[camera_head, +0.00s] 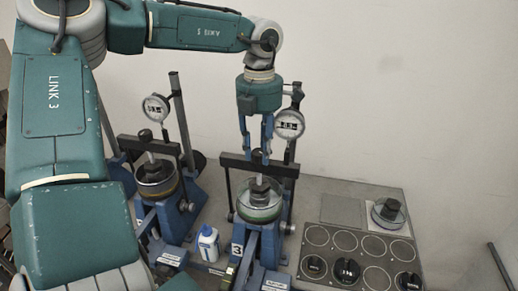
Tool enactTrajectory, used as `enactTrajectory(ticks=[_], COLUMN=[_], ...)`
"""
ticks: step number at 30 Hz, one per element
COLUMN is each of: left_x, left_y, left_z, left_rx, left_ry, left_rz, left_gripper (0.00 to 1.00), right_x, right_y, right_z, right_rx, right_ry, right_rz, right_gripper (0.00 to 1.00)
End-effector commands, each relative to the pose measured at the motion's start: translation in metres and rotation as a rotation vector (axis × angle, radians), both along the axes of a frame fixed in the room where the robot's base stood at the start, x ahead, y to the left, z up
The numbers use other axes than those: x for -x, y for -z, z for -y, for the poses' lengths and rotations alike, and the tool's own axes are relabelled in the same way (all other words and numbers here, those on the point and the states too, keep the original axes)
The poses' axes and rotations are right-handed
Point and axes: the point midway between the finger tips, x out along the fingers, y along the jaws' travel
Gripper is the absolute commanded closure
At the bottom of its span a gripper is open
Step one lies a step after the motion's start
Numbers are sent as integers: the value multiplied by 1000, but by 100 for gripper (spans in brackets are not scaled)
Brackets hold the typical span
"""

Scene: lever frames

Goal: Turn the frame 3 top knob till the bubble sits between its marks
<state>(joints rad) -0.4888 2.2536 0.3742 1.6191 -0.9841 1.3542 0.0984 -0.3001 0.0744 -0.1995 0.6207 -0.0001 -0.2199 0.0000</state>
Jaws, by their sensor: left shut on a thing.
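Frame 3 (267,245) is a blue lever frame with a "3" label on its front. A dark crossbar (285,170) spans it above a round cell with a green band (260,212). A dial gauge (290,124) stands at its upper right. My left gripper (261,156) points straight down over the middle of the crossbar, shut on the top knob there, which its fingers mostly hide. The bubble and its marks are too small to make out. My right gripper is not in view.
A second blue lever frame (172,222) with its own dial gauge (156,107) stands to the left. A white bottle (208,246) stands between the frames. At right, a grey panel (345,262) has ringed places, several black weights and another round cell (388,214).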

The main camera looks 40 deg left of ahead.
Motion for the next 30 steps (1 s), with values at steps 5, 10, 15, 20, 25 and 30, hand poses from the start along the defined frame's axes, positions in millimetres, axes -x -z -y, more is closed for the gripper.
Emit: enactTrajectory(ticks=[5, 10, 15, 20, 25, 30], left_x=[1, 1, 1, 1, 1, 1], left_y=[0, 0, 0, 0, 1, 2], left_z=[-1, -1, -1, -2, -2, -2], left_rx=[-3, -4, -4, -5, -6, -7], left_ry=[1, 5, 13, 27, 71, 167], left_rz=[-4, -4, -4, -5, -6, -6], left_gripper=[96, 96, 96, 96, 96, 96], right_x=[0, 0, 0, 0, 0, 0], right_y=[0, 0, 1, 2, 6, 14], right_z=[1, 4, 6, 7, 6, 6], right_rx=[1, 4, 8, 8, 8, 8], right_ry=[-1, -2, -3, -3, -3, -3], right_rz=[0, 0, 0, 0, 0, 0], right_gripper=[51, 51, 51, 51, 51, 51])
